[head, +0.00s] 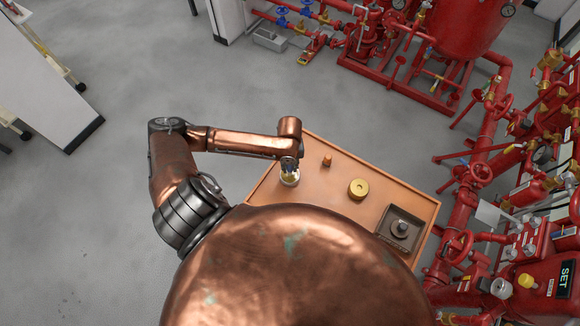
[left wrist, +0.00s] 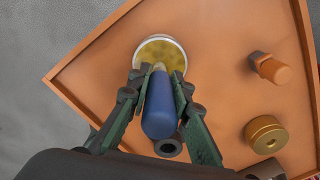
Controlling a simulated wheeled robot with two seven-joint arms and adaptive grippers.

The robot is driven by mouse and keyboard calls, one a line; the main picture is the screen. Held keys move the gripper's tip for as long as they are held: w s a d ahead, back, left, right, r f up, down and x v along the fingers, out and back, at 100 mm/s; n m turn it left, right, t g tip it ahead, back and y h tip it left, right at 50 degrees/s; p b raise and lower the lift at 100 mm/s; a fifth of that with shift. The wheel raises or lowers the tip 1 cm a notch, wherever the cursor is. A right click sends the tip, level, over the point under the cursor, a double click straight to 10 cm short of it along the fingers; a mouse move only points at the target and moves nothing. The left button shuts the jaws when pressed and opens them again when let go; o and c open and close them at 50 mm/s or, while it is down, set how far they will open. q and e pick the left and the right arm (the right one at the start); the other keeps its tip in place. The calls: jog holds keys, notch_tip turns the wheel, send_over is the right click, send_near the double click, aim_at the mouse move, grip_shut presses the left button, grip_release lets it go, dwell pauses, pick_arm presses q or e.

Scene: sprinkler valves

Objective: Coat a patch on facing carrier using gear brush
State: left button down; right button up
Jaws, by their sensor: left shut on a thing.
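My left gripper (head: 289,163) is shut on a brush with a blue handle (left wrist: 160,108); its fingers (left wrist: 158,80) clasp it from both sides in the left wrist view. The brush's far end is over a round, pale-rimmed tin (head: 290,181) with yellow contents, which also shows in the left wrist view (left wrist: 172,46). I cannot tell whether the bristles touch the contents. A brass disc with a centre hole (head: 358,189) lies right of the tin; it also shows in the left wrist view (left wrist: 265,134). I cannot tell which part is the facing carrier. My right gripper is not in view.
The orange table (head: 338,190) has a raised rim. A small copper-coloured fitting (head: 326,161) stands behind the disc. A dark square tray (head: 413,245) with a grey metal part (head: 400,228) is at the right. Red pipework (head: 470,200) stands beyond the table's right side.

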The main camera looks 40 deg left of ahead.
pick_arm(q)
jog(key=shift+s+f+p, duration=0.15)
jog(key=shift+p, duration=0.2)
dwell(1.6)
notch_tip(320, 180, up, 7)
jog(key=p, duration=0.8)
jog(key=shift+w, duration=0.2)
dwell(0.6)
